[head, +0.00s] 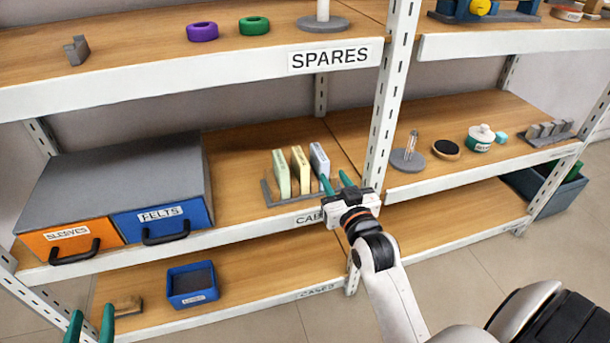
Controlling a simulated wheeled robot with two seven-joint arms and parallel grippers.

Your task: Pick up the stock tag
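I cannot make out for certain which thing is the stock tag. My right gripper (337,181) reaches over the front edge of the middle shelf, just right of a rack holding several upright cases. Its teal fingers are apart with nothing visible between them. The pale blue case (320,160) stands just behind and left of the fingers.
An orange drawer (70,243) and a blue drawer (163,222) sit on the middle shelf. A blue bin (192,298) stands on the bottom shelf. A white upright (384,110) rises close right of my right gripper. The "SPARES" shelf edge (180,81) overhangs the middle shelf.

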